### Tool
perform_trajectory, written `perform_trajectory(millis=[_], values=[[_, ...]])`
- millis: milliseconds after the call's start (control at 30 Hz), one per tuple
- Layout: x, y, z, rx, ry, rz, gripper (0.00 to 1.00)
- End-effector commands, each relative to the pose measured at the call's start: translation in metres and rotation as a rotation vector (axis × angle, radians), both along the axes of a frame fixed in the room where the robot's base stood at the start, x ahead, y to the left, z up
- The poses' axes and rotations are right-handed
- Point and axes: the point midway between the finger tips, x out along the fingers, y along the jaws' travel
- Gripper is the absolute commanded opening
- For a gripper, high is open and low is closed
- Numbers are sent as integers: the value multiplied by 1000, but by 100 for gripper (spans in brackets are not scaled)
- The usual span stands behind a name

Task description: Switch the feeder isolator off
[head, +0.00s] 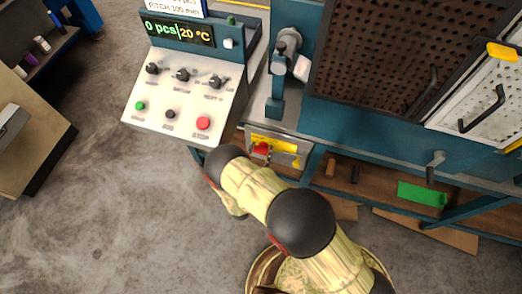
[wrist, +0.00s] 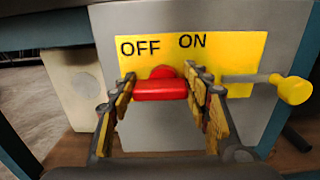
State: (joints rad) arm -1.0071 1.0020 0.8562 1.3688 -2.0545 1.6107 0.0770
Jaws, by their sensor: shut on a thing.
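The feeder isolator has a yellow plate (wrist: 228,55) with OFF printed at upper left and ON to its right. Its red handle (wrist: 160,90) sits below the labels, with its bar lying about level in the wrist view. My gripper (wrist: 160,88) has a finger at each end of the red bar and is shut on it. In the head view the red handle (head: 262,149) shows on the low front of the bench, just beyond my arm. My fingers are mostly hidden there by my own wrist.
A yellow-knobbed lever (wrist: 295,90) sticks out close to the right of my fingers. A sloped control panel (head: 185,90) with knobs and buttons stands to the left in the head view. A green block (head: 422,194) lies on the lower shelf at right.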

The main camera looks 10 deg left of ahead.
Motion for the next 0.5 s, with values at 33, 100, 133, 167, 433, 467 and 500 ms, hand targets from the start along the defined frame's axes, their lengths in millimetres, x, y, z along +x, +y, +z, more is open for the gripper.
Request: perform_trajectory(millis=[33,100,133,167,433,467,500], values=[[0,0,-1,-7,2,1,22],[0,0,-1,-14,2,1,22],[0,0,-1,-16,2,1,22],[0,0,-1,-17,2,1,22],[0,0,-1,-19,2,1,22],[0,0,-1,-19,2,1,22],[0,0,-1,-19,2,1,49]])
